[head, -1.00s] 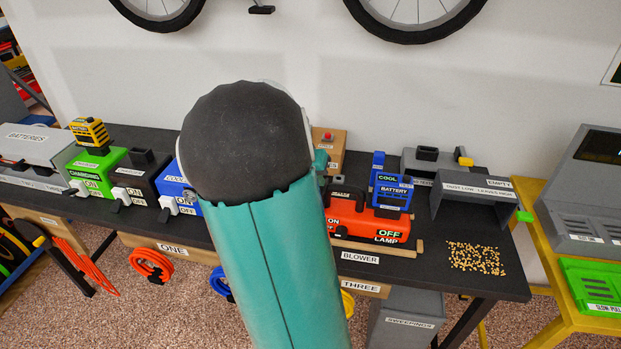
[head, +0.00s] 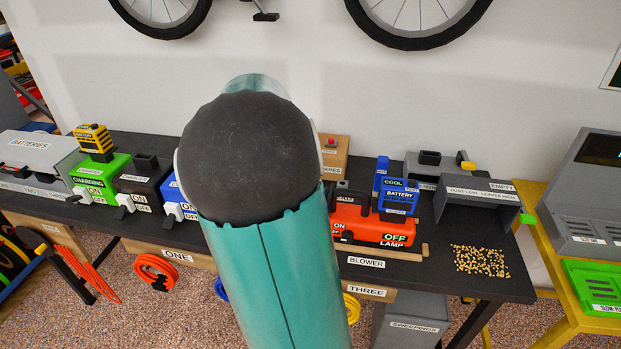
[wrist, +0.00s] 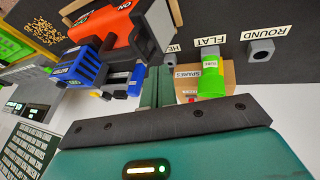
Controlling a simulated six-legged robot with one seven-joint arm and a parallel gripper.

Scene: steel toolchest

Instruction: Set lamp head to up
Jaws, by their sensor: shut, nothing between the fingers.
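The orange unit (head: 375,226), marked ON, OFF and LAMP, sits on the dark bench right of my arm, with a blue battery (head: 397,196) marked COOL on it. In the wrist view the orange body (wrist: 108,28) and the blue battery (wrist: 85,68) show at upper left, turned around. I cannot make out a separate lamp head or its position. My gripper (wrist: 164,85) shows as narrow teal fingers, shut and empty, beside the orange unit's dark end; I cannot tell whether they touch. In the head view my arm hides the gripper and part of the bench.
A lime-green nozzle (wrist: 211,82) stands by the FLAT label, near a wooden box (wrist: 188,78) marked SPARES and a grey ROUND socket (wrist: 262,50). Chargers (head: 100,172) stand left. A grey bin (head: 478,203) and spilled pellets (head: 482,261) lie right.

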